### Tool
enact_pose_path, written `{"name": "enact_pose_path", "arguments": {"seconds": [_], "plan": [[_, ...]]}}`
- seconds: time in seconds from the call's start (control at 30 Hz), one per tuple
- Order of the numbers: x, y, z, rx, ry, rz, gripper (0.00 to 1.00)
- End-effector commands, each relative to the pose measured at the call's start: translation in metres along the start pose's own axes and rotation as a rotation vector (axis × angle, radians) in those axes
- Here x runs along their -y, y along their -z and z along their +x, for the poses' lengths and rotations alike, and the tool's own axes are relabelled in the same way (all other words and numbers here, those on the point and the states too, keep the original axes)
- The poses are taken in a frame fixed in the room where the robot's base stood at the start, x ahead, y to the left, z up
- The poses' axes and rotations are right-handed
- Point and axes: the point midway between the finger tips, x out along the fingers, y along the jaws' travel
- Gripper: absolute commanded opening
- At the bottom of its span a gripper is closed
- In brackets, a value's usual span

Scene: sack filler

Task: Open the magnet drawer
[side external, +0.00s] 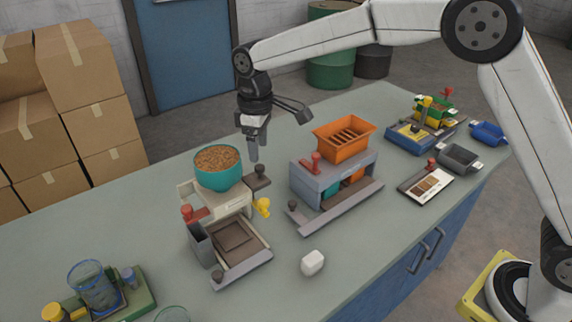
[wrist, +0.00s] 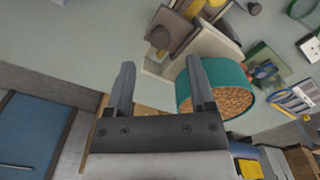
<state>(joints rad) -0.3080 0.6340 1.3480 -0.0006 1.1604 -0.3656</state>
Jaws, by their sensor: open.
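I cannot tell for sure which part is the magnet drawer; labels are too small to read. The sack filler (side external: 222,202) is a beige frame under a teal bowl of grain (side external: 217,170), with a dark block with a knob (side external: 257,178) at its back right side, a red handle (side external: 188,213) and a yellow knob (side external: 262,207). The bowl also shows in the wrist view (wrist: 222,92). My gripper (side external: 253,158) points down just behind and right of the bowl, above the table, open and empty. Its two fingers (wrist: 159,68) are spread apart in the wrist view.
To the right stands a grey housing (side external: 305,180) with an orange hopper (side external: 344,138) and red knob. A jar stand (side external: 125,300) is at front left. Trays and a sample card (side external: 427,186) stand at right.

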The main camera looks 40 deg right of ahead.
Motion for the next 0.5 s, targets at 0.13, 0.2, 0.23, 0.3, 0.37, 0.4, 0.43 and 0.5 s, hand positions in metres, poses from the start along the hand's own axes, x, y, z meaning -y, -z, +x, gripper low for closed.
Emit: {"name": "enact_pose_path", "arguments": {"seconds": [0.13,0.2,0.23,0.3,0.37,0.4,0.43,0.5], "plan": [[0.0,-0.001,0.019,0.002,0.0,0.0,0.7],[0.0,0.0,0.027,0.002,0.0,0.0,0.7],[0.0,0.0,0.03,0.001,0.0,0.001,0.7],[0.0,0.0,0.035,0.001,-0.001,0.001,0.7],[0.0,0.0,0.039,0.0,-0.001,0.001,0.7],[0.0,0.0,0.041,0.0,-0.001,0.001,0.7],[0.0,0.0,0.042,0.0,-0.001,0.001,0.7],[0.0,0.0,0.044,0.0,-0.001,0.001,0.7]]}}
